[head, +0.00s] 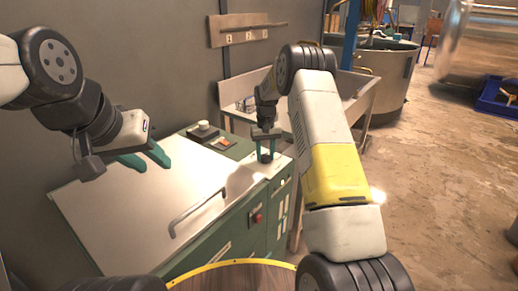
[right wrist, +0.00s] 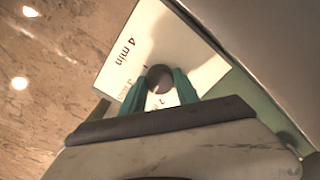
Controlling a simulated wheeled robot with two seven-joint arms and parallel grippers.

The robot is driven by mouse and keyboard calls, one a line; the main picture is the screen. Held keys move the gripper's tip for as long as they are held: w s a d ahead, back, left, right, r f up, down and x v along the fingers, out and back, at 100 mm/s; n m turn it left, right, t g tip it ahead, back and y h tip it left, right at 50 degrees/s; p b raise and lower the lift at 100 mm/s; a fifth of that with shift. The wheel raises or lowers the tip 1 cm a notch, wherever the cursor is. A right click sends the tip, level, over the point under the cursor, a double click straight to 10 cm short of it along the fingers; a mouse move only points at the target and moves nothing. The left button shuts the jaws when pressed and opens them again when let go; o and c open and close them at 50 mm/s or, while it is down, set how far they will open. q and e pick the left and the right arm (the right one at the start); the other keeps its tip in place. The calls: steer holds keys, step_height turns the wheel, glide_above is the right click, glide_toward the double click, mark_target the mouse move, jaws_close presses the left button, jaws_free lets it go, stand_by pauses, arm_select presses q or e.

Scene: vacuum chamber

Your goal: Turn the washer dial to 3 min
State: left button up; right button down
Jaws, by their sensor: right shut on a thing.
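The washer (head: 150,195) is a green cabinet with a pale lid. Its dial (right wrist: 161,77) is a dark round knob on a pale label plate (right wrist: 185,45) in the right wrist view. "4 min" is readable on the plate; other marks beside the knob are partly covered or too small to read surely. My right gripper (head: 265,150) points down at the washer's right end. Its green fingers are shut on the dial, one on each side, as the right wrist view shows. My left gripper (head: 145,160) is open and empty above the lid.
A bar handle (head: 197,210) stands up from the lid. A sink (head: 240,88) stands behind. The floor (head: 435,170) to the right is clear.

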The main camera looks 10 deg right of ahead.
mark_target(265, 156)
steer(key=m, duration=0.6)
steer(key=shift+w+r+m, duration=0.1)
steer(key=shift+m, duration=0.2)
stand_by(0.5)
steer(key=c, duration=0.9)
jaws_free()
steer(key=shift+r, duration=3.85)
